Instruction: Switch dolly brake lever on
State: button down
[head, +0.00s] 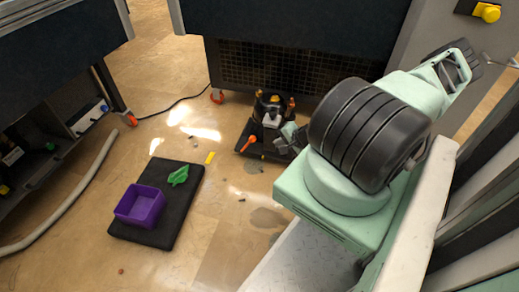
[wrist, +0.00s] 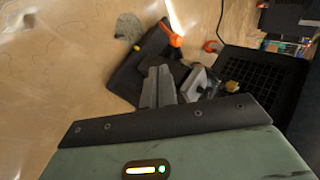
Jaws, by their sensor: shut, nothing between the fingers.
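The vacuum pump (head: 270,108) stands on a small black dolly (head: 268,154) on the floor, in front of a cabinet. An orange lever (head: 249,143) sticks out at the dolly's left side in the head view. In the wrist view the orange lever (wrist: 172,36) shows beyond my fingertips, at the edge of the dolly (wrist: 143,52). My gripper (wrist: 159,72) is shut and empty, over the dolly and beside the pump (wrist: 198,80). It appears apart from the lever. In the head view my arm partly hides my gripper (head: 289,134) and the dolly's right side.
A black mat (head: 185,215) holds a purple bin (head: 140,205) and a green scoop (head: 178,175). A small yellow piece (head: 210,157) and dark wet patches (head: 266,218) are on the floor. A cabinet grille (head: 300,73) stands behind the pump. Floor left of the dolly is mostly clear.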

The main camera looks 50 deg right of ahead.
jog(key=shift+d, duration=0.1)
jog(key=shift+f, duration=0.1)
jog(key=w+r+b+x, duration=0.1)
jog(key=b+x, duration=0.6)
jog(key=x, duration=0.6)
jog(key=shift+w+d+r+b, duration=0.2)
jog(key=shift+w+d+b, duration=0.05)
jog(key=shift+w+b, duration=0.1)
jog(key=shift+r, duration=0.1)
